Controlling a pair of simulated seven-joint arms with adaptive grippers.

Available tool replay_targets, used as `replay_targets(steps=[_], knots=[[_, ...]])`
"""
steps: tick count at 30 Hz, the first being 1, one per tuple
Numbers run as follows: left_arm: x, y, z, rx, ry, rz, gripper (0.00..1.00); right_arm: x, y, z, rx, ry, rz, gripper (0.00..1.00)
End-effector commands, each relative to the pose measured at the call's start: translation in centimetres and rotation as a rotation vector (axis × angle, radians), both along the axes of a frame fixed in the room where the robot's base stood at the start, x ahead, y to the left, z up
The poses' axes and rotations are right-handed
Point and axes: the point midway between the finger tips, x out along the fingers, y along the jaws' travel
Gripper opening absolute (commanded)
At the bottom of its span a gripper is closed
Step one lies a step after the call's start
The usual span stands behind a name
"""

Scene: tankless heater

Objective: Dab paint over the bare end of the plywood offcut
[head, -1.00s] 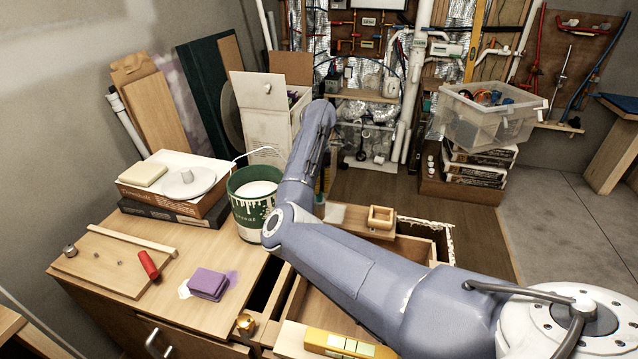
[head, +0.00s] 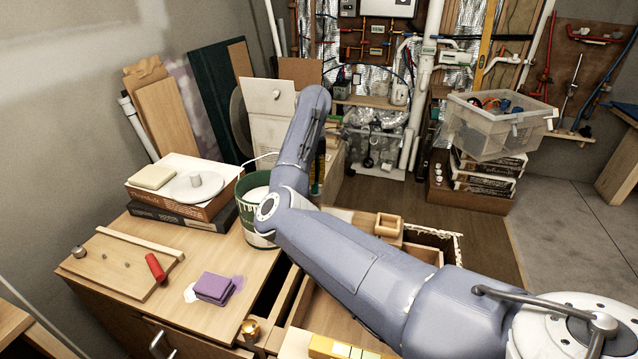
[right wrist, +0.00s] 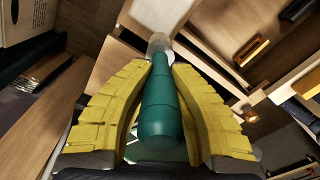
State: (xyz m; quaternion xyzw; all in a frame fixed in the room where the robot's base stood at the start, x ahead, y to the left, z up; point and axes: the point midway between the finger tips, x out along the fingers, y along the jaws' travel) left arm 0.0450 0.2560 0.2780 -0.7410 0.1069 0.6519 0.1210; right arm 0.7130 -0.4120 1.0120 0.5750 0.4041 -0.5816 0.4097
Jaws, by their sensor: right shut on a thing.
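My right gripper (right wrist: 158,110) has its yellow fingers shut on a green-handled brush (right wrist: 160,105). The handle runs away from the palm to a pale, blurred head, and I cannot tell whether paint is on it. In the head view my right arm hides most of this gripper and the brush. A green paint can (head: 246,222) with white drips and pale contents stands on the worktop just left of that arm. I cannot tell for sure which wood piece is the plywood offcut; a board (head: 352,219) lies just right of the arm, partly hidden. My left gripper is not in view.
An open drawer lies under my right arm. A small wooden box (head: 388,225) stands right of it. Stacked boxes (head: 185,206) are at back left.

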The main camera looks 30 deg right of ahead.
Motion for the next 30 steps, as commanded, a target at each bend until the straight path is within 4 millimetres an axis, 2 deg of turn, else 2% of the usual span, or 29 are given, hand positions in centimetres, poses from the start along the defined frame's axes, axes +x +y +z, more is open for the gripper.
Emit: replay_targets(steps=[6, 10, 30], knots=[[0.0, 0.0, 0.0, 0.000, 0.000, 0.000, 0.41, 0.5, 0.9, 2.0, 0.003, -0.002, 0.010, 0.00], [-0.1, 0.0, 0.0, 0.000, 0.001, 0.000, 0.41, 0.6, 1.1, 2.7, 0.001, 0.000, 0.015, 0.00], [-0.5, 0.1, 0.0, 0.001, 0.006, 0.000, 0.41, 0.6, 1.1, 2.7, 0.001, 0.000, 0.013, 0.00]])
